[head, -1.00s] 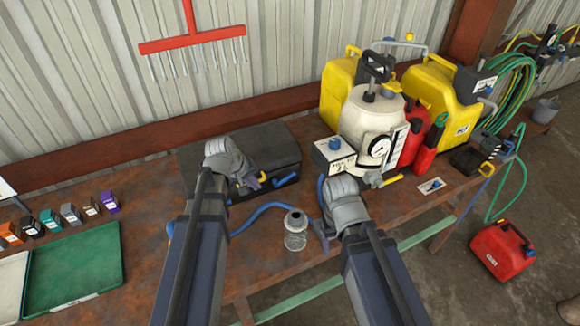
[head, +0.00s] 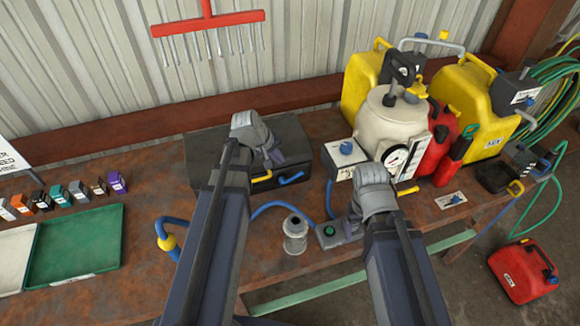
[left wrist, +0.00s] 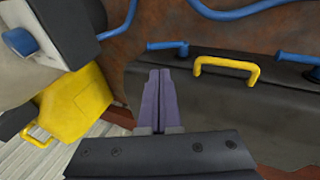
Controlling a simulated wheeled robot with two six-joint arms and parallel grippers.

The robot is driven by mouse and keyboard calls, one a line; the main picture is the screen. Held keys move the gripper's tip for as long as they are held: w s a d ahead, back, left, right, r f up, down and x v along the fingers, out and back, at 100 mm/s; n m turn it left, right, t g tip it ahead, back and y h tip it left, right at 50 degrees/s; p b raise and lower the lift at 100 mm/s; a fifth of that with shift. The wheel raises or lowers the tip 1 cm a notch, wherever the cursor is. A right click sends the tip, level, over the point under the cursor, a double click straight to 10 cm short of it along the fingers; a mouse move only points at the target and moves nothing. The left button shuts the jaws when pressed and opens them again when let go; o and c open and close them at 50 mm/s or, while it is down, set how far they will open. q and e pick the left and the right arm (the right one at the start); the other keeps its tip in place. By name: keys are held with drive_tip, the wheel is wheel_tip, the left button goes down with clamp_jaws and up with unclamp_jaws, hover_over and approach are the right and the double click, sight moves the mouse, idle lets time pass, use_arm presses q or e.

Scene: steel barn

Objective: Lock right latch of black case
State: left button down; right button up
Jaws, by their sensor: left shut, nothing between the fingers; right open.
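The black case (head: 205,158) lies closed-looking on the rusty bench near the wall. Its front has a yellow handle (head: 262,177) and a blue right latch (head: 290,179); the latch sticks out from the front. My left gripper (head: 277,158) is shut and empty over the lid's right part, just behind the latch. In the left wrist view, its fingers (left wrist: 155,98) point at the right latch (left wrist: 167,46), with a small apparent gap. The other blue latch (left wrist: 290,57) is beyond the yellow handle. My right gripper (head: 372,200) is open by the white tank; its fingertips are mostly hidden.
A white tank (head: 390,125) with a gauge and yellow cans (head: 470,105) crowd the right. A green tray (head: 75,247) is at left.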

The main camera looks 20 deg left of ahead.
sight(299, 176)
use_arm(q)
drive_tip(key=b+x, duration=1.2)
drive_tip(key=x, duration=0.2)
drive_tip(key=shift+w+d+g+y, duration=0.25)
drive_tip(key=shift+d+g+y, duration=0.05)
drive_tip(key=shift+w+d+f+y, duration=0.2)
drive_tip(key=shift+y, duration=0.2)
drive_tip(key=shift+w+d+f+m+g+y, duration=0.2)
drive_tip(key=shift+d+f+m+g+y, duration=0.15)
drive_tip(key=shift+g+y, duration=0.25)
drive_tip(key=shift+f+b, duration=0.3)
drive_tip(key=shift+f, duration=0.2)
drive_tip(key=shift+d+r, duration=0.1)
drive_tip(key=shift+r, duration=0.1)
